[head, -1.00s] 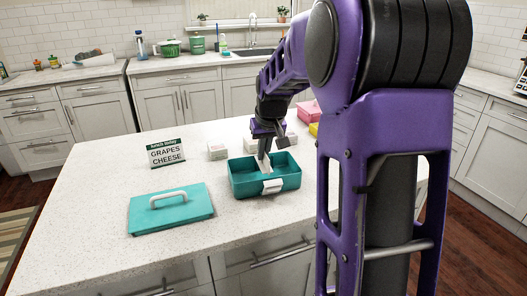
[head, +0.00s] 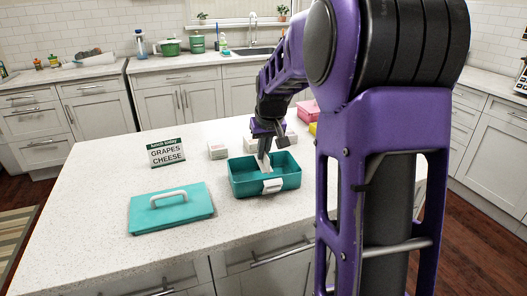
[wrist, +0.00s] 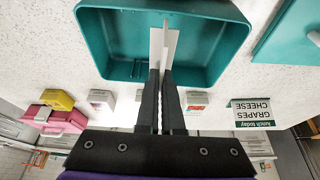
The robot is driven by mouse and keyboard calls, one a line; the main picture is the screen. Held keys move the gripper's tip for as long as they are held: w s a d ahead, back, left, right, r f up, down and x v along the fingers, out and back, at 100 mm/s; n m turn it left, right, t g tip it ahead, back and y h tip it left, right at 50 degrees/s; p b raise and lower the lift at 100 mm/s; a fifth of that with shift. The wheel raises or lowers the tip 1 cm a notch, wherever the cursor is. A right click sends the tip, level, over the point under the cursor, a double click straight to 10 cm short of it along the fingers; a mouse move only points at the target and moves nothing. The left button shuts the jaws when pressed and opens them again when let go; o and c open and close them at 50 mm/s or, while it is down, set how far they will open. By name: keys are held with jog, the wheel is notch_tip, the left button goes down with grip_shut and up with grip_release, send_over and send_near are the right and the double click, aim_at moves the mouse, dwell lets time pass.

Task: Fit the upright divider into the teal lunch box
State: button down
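The teal lunch box (head: 246,183) stands open on the island counter, with a white latch on its front. It fills the top of the wrist view (wrist: 103,50). My gripper (head: 264,157) points down into the box from above. In the wrist view its fingers (wrist: 160,80) are closed together on the white upright divider (wrist: 165,45). The divider stands on edge inside the box outline, near its middle, and also shows in the head view (head: 266,168). I cannot tell whether its lower edge touches the box floor.
The teal lid (head: 172,213) with a grey handle lies left of the box. A sign reading grapes and cheese (head: 167,153) stands behind it. A small white box (head: 217,150), a pink box (head: 309,111) and a yellow one (wrist: 57,99) stand behind the lunch box.

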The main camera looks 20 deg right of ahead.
aim_at(263, 163)
jog(key=shift+f+b, duration=1)
jog(key=shift+f, duration=0.5)
dwell(0.3)
jog(key=shift+f, duration=0.4)
jog(key=shift+f, duration=0.9)
jog(key=c, duration=1)
grip_release()
jog(key=p+v, duration=0.2)
jog(key=v, duration=1.5)
jog(key=shift+s+r+p, duration=0.15)
jog(key=shift+r+p, duration=0.05)
jog(key=shift+p, duration=0.2)
